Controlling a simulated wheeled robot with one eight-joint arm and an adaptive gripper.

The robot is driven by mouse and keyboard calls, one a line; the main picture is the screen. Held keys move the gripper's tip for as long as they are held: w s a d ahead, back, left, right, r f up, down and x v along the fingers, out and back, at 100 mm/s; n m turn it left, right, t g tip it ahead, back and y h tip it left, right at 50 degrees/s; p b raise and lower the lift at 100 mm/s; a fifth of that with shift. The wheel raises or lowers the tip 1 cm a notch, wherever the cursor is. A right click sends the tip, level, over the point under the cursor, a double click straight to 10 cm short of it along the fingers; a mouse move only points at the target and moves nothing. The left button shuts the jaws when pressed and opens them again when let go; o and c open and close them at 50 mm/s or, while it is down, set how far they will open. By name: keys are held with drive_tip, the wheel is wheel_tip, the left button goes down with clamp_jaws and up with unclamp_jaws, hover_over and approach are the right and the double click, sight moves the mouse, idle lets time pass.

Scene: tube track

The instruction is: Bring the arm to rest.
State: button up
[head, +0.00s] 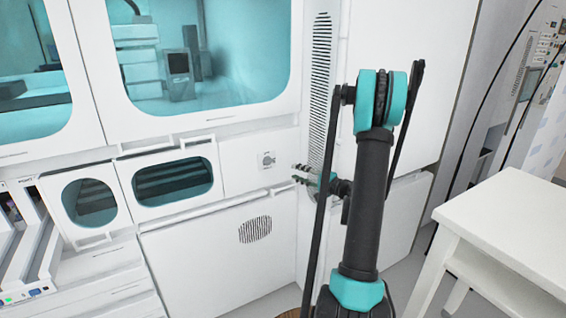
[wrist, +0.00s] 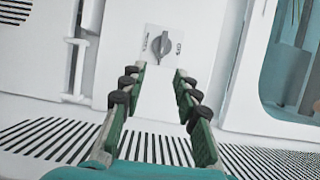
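My gripper (head: 304,174) is held out in front of the white machine, to the right of a small rotary knob (head: 267,160) on its panel. In the wrist view my gripper (wrist: 157,78) is open, with its two green-padded fingers apart and nothing between them. The grey knob shows on its white plate in the wrist view (wrist: 163,46), beyond the fingertips and apart from them. My arm reaches up and forward through the right half of the head view and hides part of the machine behind it.
The white machine (head: 204,250) with teal windows (head: 200,50) fills the left and middle. A white table (head: 510,215) stands close on the right. A rack of modules (head: 30,240) is at the lower left. A patch of grey floor shows between the machine and the table.

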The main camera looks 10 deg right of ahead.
drive_tip(key=s+a+f+n+g+h, duration=0.2)
drive_tip(key=s+a+n+g, duration=0.1)
drive_tip(key=s+a, duration=0.35)
drive_tip(key=s+a+f+n+g+h, duration=0.2)
drive_tip(key=s+a+g, duration=0.1)
drive_tip(key=s+a, duration=0.3)
drive_tip(key=s+d+f+n+g+h, duration=0.1)
drive_tip(key=s+d+h, duration=0.1)
drive_tip(key=s, duration=0.4)
drive_tip(key=s+d+f+n+g+h, duration=0.1)
drive_tip(key=s+d+f+n+h, duration=0.1)
drive_tip(key=s, duration=0.5)
drive_tip(key=s+d+f+n+g+h, duration=0.1)
drive_tip(key=s+d+n+h, duration=0.1)
drive_tip(key=s, duration=0.5)
drive_tip(key=shift+s+d+f+h, duration=0.2)
drive_tip(key=shift+d+f+h, duration=0.25)
drive_tip(key=shift+h, duration=0.35)
drive_tip(key=shift+a, duration=0.1)
